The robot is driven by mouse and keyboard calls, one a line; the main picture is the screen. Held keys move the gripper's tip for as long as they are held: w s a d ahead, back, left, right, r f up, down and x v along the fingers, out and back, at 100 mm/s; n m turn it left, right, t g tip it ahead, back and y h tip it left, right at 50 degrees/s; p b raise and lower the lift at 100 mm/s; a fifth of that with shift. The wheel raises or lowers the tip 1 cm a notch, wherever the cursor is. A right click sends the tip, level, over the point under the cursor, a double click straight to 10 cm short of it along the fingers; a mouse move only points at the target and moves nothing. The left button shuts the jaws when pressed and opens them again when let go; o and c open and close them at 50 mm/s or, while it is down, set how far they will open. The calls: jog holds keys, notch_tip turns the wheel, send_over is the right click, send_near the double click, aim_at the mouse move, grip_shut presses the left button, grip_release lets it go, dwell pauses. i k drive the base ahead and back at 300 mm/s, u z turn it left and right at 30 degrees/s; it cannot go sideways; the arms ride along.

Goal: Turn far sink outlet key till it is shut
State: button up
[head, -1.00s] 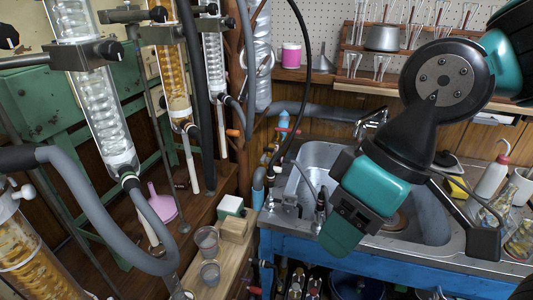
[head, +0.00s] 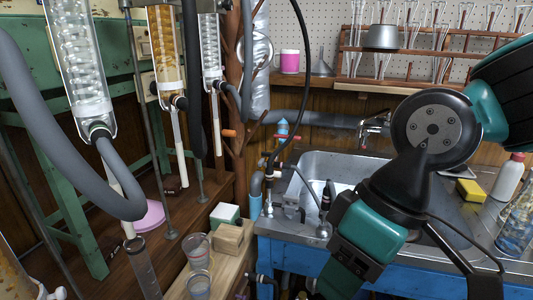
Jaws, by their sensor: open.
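The steel sink (head: 340,165) is set in a blue-fronted bench right of centre. Small taps and fittings (head: 270,172) stand at its left back corner. A blue fitting (head: 282,128) with a small orange part is above them, and an orange-red handle (head: 226,133) is further left by the brown post. I cannot tell which of these, if any, is the far outlet key, or whether it is shut.
Glass condensers (head: 82,60) and thick grey hoses (head: 70,150) crowd the left. Beakers (head: 198,250) and a white-green box (head: 224,215) stand on a wooden bench. A black hose hangs above the sink.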

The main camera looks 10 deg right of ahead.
aim_at(265, 154)
jog(key=k, duration=1.15)
jog(key=z, duration=0.65)
jog(key=i, duration=1.25)
jog(key=u, duration=1.05)
jog(key=i, duration=0.35)
jog(key=u, duration=0.35)
